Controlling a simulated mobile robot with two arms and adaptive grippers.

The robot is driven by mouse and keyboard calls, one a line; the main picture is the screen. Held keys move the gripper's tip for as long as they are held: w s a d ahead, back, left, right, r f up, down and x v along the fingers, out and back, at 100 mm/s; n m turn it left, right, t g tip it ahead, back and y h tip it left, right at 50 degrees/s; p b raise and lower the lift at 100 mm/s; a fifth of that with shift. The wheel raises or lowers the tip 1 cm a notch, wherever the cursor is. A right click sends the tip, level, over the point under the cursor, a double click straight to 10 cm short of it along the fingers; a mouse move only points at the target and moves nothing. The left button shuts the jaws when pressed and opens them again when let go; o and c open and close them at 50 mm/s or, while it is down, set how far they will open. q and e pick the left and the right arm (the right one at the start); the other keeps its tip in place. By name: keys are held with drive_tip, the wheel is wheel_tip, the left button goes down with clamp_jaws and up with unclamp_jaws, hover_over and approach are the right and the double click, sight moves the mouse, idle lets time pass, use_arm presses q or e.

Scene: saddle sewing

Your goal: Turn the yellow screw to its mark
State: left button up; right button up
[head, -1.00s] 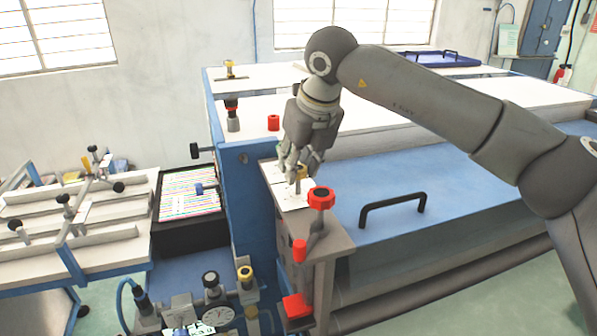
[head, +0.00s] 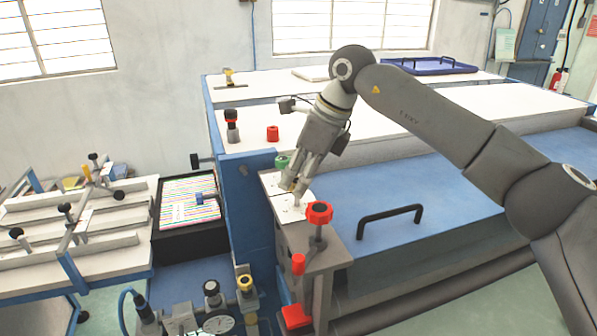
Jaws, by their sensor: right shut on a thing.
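My right gripper (head: 293,187) reaches down over the small white plate on the grey stand (head: 322,247) at the front corner of the blue machine. Its fingers are shut on a small yellowish screw head (head: 295,187), mostly hidden between the fingertips. A short post shows just below the fingertips, above the plate. The mark on the plate is too small to make out. A green knob (head: 282,161) stands just behind the fingers. My left gripper is not in view.
A red knob (head: 319,212) stands close in front of the fingers, on the same stand. A black handle (head: 391,226) is on the blue cover to the right. Other yellow knobs show on the rear table (head: 229,76) and the lower front unit (head: 245,283).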

drive_tip(key=shift+r, duration=0.1)
idle(0.5)
drive_tip(key=o, duration=1)
drive_tip(key=v, duration=1.2)
drive_tip(key=shift+d, duration=0.1)
